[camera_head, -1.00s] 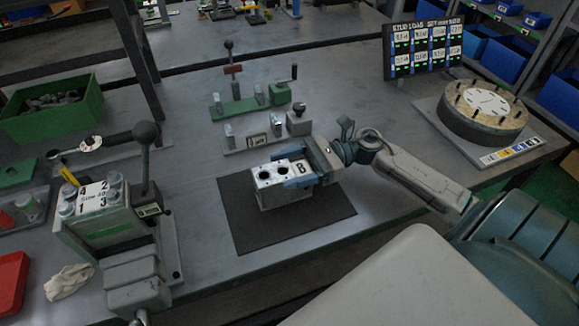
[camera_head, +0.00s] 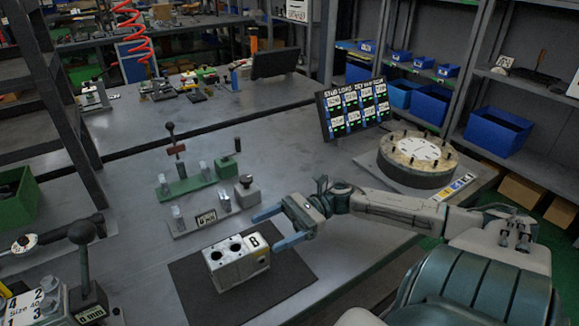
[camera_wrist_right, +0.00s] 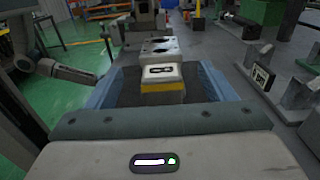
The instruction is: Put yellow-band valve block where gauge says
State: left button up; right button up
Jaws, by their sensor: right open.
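The valve block (camera_head: 237,262) is a pale metal block with two dark holes on top and a label reading 8 or B. It rests on a dark mat (camera_head: 195,291). In the right wrist view the block (camera_wrist_right: 161,72) shows a yellow band (camera_wrist_right: 162,87) below the label. My right gripper (camera_head: 268,231) is open and empty, just right of the block's labelled end, its blue fingers spread toward it. The gauge board (camera_head: 356,107), headed "STUD LOAD", stands at the back right with several panels; its readings are too small to read. My left gripper is not in view.
A round studded fixture (camera_head: 418,173) stands right of the board. A green-based lever stand (camera_head: 187,188) and a grey stand (camera_head: 198,221) are behind the mat. A numbered lever station (camera_head: 40,299) is at lower left. The bench between is clear.

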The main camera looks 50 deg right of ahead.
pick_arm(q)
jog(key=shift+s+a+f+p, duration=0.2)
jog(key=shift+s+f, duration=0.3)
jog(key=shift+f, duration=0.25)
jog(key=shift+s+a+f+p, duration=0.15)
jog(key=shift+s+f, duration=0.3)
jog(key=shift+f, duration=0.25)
pick_arm(e)
jog(key=shift+v, duration=2.2)
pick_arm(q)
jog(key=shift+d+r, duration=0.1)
pick_arm(e)
jog(key=shift+r, duration=0.1)
